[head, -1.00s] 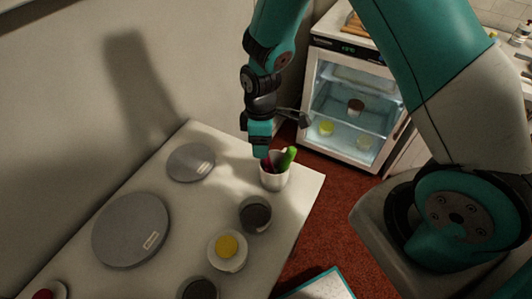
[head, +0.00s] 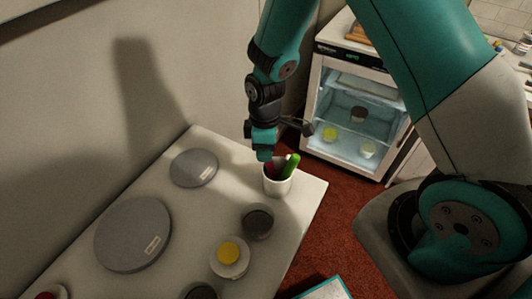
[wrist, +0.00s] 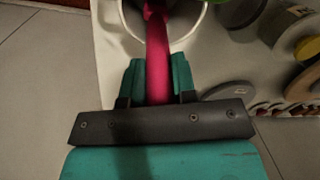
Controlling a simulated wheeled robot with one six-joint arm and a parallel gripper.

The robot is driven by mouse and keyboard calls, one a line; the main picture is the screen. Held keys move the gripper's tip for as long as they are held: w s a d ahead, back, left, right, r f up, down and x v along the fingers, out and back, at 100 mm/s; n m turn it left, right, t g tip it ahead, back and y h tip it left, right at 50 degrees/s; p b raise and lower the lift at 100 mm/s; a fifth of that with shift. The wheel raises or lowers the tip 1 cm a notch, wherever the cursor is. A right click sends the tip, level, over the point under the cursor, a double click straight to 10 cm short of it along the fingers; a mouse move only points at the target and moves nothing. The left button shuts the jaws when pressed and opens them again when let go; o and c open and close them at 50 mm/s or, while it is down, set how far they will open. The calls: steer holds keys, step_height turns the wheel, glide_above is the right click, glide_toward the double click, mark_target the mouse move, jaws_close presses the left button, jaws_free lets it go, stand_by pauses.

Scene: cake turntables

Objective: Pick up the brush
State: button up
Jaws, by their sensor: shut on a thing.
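The brush shows as a pink-red handle (wrist: 158,62) in the wrist view, running up into a white cup (head: 277,184). A bit of its red shows at the cup's left rim in the head view. My gripper (head: 264,156) points down over the cup's left side. In the wrist view its teal fingers (wrist: 154,80) are shut on the handle, one on each side. The brush's other end is hidden in the cup. A green handle (head: 291,165) leans out of the same cup on the right; it also shows in the wrist view (wrist: 211,2).
The cup stands near the table's right corner (head: 312,190). Two grey turntables (head: 133,234) (head: 194,168) lie to its left. A dark-topped cup (head: 257,222) and a yellow-filled cup (head: 229,255) stand in front. A lit glass-front fridge (head: 355,112) is behind.

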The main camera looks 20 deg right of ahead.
step_height(320, 180, up, 19)
steer(key=b, duration=0.2)
steer(key=shift+r, duration=0.2)
stand_by(0.5)
